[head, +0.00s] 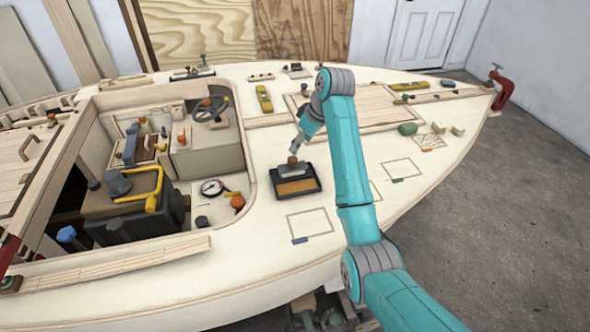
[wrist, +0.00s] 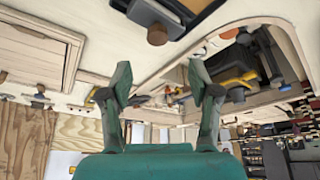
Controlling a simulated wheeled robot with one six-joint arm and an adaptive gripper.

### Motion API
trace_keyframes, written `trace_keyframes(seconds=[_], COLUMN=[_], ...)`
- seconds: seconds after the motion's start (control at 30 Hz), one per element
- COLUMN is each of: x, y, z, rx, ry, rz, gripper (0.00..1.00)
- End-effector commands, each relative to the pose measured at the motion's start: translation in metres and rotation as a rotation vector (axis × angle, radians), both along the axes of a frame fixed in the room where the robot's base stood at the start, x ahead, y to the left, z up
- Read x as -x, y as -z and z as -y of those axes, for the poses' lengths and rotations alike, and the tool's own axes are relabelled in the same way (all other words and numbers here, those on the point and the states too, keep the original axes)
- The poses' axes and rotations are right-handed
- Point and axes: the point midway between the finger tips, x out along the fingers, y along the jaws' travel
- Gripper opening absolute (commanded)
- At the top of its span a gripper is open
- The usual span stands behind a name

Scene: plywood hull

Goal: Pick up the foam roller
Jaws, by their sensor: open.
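A black tray (head: 317,187) with a tan inside lies on the pale deck left of my arm. A grey piece with a brown knob (head: 293,160), which looks like the foam roller and its handle, rests at the tray's far side. In the wrist view the brown knob (wrist: 157,36) shows near the top, beside the dark tray (wrist: 195,6). My gripper (wrist: 160,78) is open and empty, its two fingers wide apart. In the head view my gripper (head: 300,142) is just beyond the knob; the exact gap cannot be told.
The cockpit opening, with a black box and yellow handle (head: 152,198), lies left of the tray. A gauge (head: 212,187) sits near its edge. A green item (head: 408,128) and small blocks lie to the right. Bare deck surrounds the outlined rectangles.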

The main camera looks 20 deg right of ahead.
Motion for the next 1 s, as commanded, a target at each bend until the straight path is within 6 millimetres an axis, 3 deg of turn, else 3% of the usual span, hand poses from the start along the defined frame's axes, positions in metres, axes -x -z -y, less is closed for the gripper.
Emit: trace_keyframes(seconds=[1.0], x=[-0.032], y=[0.097], z=[-0.021], rx=[0.002], ry=[-0.001], rz=[-0.007], gripper=[0.62])
